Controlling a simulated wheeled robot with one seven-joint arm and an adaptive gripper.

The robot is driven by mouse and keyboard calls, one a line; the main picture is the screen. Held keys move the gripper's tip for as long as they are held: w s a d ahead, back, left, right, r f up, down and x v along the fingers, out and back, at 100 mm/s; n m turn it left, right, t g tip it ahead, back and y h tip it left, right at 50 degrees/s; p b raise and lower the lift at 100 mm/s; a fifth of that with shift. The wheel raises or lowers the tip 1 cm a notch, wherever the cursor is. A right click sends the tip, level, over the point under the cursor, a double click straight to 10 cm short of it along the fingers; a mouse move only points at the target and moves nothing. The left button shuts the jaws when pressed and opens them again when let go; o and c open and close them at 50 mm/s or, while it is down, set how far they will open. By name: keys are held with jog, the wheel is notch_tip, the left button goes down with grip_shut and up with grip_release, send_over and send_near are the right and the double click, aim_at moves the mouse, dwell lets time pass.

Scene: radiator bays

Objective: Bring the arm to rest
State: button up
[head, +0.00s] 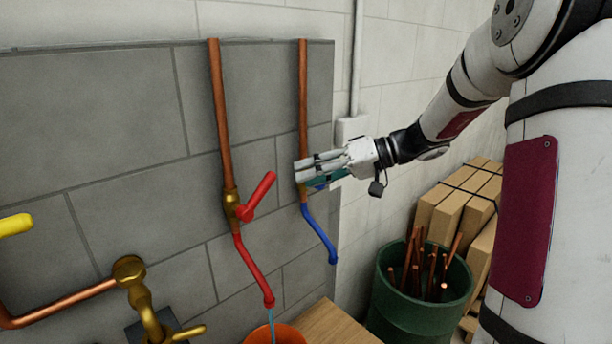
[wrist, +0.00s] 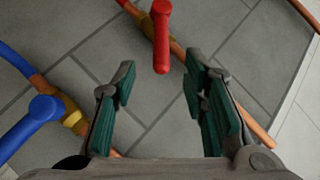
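My gripper (head: 318,172) is at the end of my outstretched arm, in front of the blue-spouted copper pipe (head: 303,100) in the head view. In the wrist view my gripper (wrist: 160,85) is open, with nothing between its green-padded fingers. A blue valve handle (wrist: 32,122) is left of the fingers, apart from them. A red handle (wrist: 161,38) is beyond the gap between them. In the head view the red lever (head: 261,193) slants up to the right from its brass valve. The blue valve is mostly hidden behind my gripper; its blue spout (head: 319,234) shows below.
Water (head: 271,325) runs from the red spout (head: 254,268) into an orange bucket (head: 285,335). A green bin (head: 400,320) of copper rods and stacked boxes (head: 440,213) stand below my arm. A brass tap (head: 145,300) and yellow handle (head: 15,225) are at left.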

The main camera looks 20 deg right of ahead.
jog(key=s+a+g+h, duration=0.2)
jog(key=s+a+h, duration=0.25)
jog(key=s, duration=0.55)
jog(key=s+a+g+h, duration=0.2)
jog(key=s+a+h, duration=0.3)
jog(key=s, duration=0.4)
jog(key=s+d+m+t+h, duration=0.1)
jog(key=s+d+t+h, duration=0.1)
jog(key=s, duration=0.6)
jog(key=shift+s+f+m, duration=0.15)
jog(key=shift+s+m, duration=0.1)
jog(key=shift+m, duration=0.05)
